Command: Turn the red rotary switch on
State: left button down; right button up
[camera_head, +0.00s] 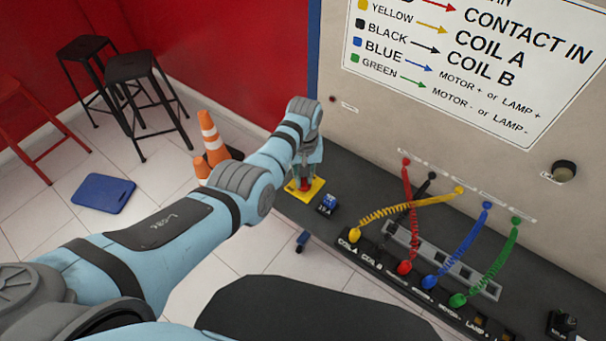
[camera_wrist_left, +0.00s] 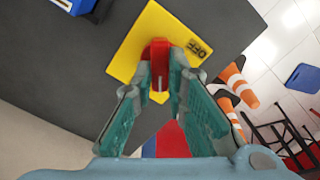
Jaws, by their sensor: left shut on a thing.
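The red rotary switch (camera_wrist_left: 159,52) sits on a yellow plate (camera_wrist_left: 137,42) with an "OFF" label at one edge. In the head view the yellow plate (camera_head: 316,188) lies on the dark bench at its left end, and the red switch (camera_head: 304,185) shows below my gripper. My left gripper (camera_wrist_left: 160,78) is shut on the red switch, one finger on each side of the knob. In the head view my left gripper (camera_head: 306,174) points down over the plate. The fingers partly hide the knob. My right gripper is not in view.
A small blue part (camera_head: 327,204) sits on the bench right of the plate. Coloured coiled cables (camera_head: 407,211) join the panel to a terminal strip. The upright panel (camera_head: 350,130) rises behind the bench. Traffic cones (camera_head: 211,138) and black stools (camera_head: 140,75) stand on the floor at left.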

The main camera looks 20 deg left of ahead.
aim_at(305, 179)
pick_arm(q)
jog(key=m, duration=0.3)
jog(key=shift+d+m, duration=0.1)
jog(key=shift+m, duration=0.2)
jog(key=shift+d+m, duration=0.1)
jog(key=shift+m, duration=1.7)
jog(key=c, duration=1.6)
grip_release()
notch_tip(305, 179, up, 12)
